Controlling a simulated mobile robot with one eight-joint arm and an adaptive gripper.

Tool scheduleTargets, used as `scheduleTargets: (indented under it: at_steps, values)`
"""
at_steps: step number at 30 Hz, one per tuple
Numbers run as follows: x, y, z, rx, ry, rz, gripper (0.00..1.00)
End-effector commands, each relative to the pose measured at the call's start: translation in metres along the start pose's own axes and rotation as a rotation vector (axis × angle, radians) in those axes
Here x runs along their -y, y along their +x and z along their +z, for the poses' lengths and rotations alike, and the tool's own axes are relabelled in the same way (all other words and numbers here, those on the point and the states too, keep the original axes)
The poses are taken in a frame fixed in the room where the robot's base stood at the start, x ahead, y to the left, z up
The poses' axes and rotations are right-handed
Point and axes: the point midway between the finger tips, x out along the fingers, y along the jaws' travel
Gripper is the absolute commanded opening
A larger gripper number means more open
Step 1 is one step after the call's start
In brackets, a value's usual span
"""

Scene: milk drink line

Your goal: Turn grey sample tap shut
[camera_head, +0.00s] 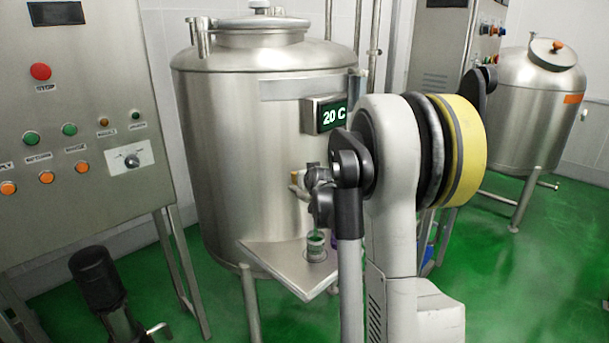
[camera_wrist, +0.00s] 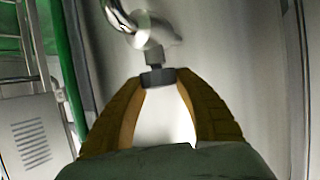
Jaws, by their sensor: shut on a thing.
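The grey sample tap (camera_wrist: 157,77) shows in the wrist view as a dark grey knob on a short stem below a curved steel pipe (camera_wrist: 150,32). My gripper (camera_wrist: 158,80) has its two yellow-brown fingers closed on the knob from both sides. In the head view, the steel tap pipe (camera_head: 297,188) shows on the front of the large tank, beside my wrist. My arm hides most of the gripper and the knob there. I cannot tell the tap's turn angle.
A small cup (camera_head: 316,245) stands on the steel shelf (camera_head: 275,262) under the tap. The large steel tank (camera_head: 235,150) carries a display (camera_head: 325,113) reading 20 C. A control panel (camera_head: 70,90) stands at left, and a smaller tank (camera_head: 530,85) at back right.

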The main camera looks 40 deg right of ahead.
Motion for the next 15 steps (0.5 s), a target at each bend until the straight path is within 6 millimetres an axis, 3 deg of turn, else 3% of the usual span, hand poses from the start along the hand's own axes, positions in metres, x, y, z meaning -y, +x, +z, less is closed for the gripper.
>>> scheduleTargets:
  at_steps: [15]
  values:
    - [0.0028,0.0009,-0.0013,0.001,0.128,0.313,0.08]
